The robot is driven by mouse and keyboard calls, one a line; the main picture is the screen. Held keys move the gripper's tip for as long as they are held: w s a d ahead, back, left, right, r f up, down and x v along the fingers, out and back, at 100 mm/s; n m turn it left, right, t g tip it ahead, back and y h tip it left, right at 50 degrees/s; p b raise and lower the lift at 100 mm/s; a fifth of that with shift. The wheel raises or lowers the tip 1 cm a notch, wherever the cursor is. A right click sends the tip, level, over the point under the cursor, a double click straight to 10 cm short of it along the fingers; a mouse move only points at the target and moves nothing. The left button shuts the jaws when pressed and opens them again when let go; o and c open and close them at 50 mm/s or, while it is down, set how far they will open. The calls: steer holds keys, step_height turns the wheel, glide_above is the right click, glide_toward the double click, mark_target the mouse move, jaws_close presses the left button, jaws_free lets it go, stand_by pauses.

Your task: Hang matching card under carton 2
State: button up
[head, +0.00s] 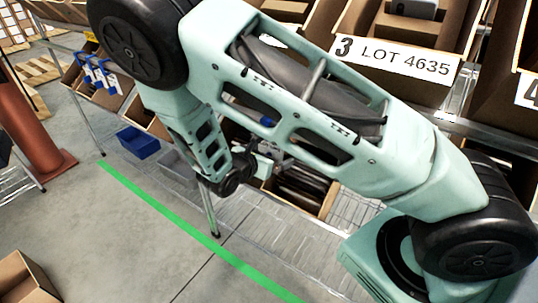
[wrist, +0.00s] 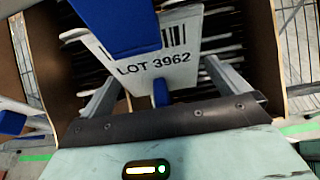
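A white card (wrist: 181,45) with a barcode and "LOT 3962" sits tilted in the wrist view. A broad blue piece (wrist: 112,22) covers its left part, and a small blue piece (wrist: 160,93) shows below its lower edge. My gripper (wrist: 163,75) has a grey finger on each side of the card. The card hides the fingertips, so I cannot tell whether they grip anything. Carton 2 and its number are not identifiable. In the head view my arm covers the middle, and my gripper (head: 264,164) is small beside a low carton (head: 327,203).
Carton 3 (head: 466,20) bears a label (head: 396,57) reading "3 LOT 4635". A label with 4 (head: 530,91) shows at the right edge. Blue pieces (head: 97,75) hang at a carton on the left. A blue bin (head: 138,142) and grey bin (head: 177,168) are low. Floor near the green line (head: 190,229) is clear.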

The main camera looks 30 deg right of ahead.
steer(key=shift+a, duration=0.1)
steer(key=v, duration=1.7)
steer(key=s+a+r+m+g+y+p, duration=0.2)
steer(key=s+r+m+y, duration=0.4)
steer(key=s, duration=0.3)
steer(key=s+a+r+m+g+y+p, duration=0.1)
steer(key=s+a+r+m+g+y, duration=0.2)
steer(key=s+r+m+y, duration=0.4)
steer(key=s+m, duration=0.1)
steer(key=s, duration=0.2)
steer(key=shift+s+m+p, duration=0.35)
steer(key=shift+m, duration=0.05)
